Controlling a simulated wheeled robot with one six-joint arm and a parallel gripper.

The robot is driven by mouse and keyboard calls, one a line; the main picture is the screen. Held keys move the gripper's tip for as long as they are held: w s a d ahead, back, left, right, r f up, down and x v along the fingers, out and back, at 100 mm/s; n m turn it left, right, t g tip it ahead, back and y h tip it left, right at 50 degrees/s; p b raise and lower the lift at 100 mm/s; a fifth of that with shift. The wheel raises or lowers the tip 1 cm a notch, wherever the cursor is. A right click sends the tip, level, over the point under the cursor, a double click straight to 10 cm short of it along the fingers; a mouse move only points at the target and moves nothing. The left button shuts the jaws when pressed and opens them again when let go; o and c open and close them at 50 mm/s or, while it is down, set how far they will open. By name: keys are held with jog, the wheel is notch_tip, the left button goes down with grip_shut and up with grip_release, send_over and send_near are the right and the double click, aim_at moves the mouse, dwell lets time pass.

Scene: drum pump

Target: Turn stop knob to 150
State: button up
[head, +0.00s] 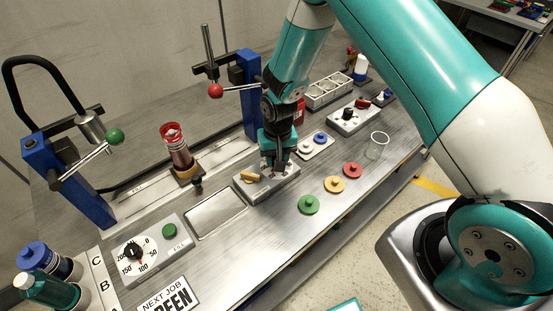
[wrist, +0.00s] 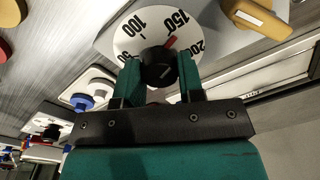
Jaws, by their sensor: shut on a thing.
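The stop knob (wrist: 158,68) is a black knob on a white round dial printed 50, 100, 150 and 200. It sits between the two teal fingers of my gripper (wrist: 160,75), which is shut on it. A red mark (wrist: 170,42) beside the knob lies in line with the 150 print, as nearly as I can tell. In the head view, my gripper (head: 277,170) reaches down onto the grey plate (head: 268,190) and hides the knob and most of its dial there.
A yellow lever (head: 249,177) stands on the same plate, close left. Green (head: 308,204), yellow (head: 334,184) and red (head: 352,170) discs lie to the right. Another dial (head: 134,252) with a green button is at left. A clear glass (head: 377,145) stands at the right.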

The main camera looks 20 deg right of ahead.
jog(key=shift+n+b, duration=0.35)
jog(key=shift+n, duration=0.65)
jog(key=o, duration=0.9)
jog(key=shift+r, duration=0.15)
jog(key=r+b, duration=0.1)
jog(key=r, duration=0.4)
jog(key=r+b, duration=0.1)
jog(key=r, duration=0.5)
jog(key=r+b, duration=0.1)
jog(key=r, duration=0.5)
jog(key=shift+d+r, duration=0.15)
jog(key=shift+d, duration=0.1)
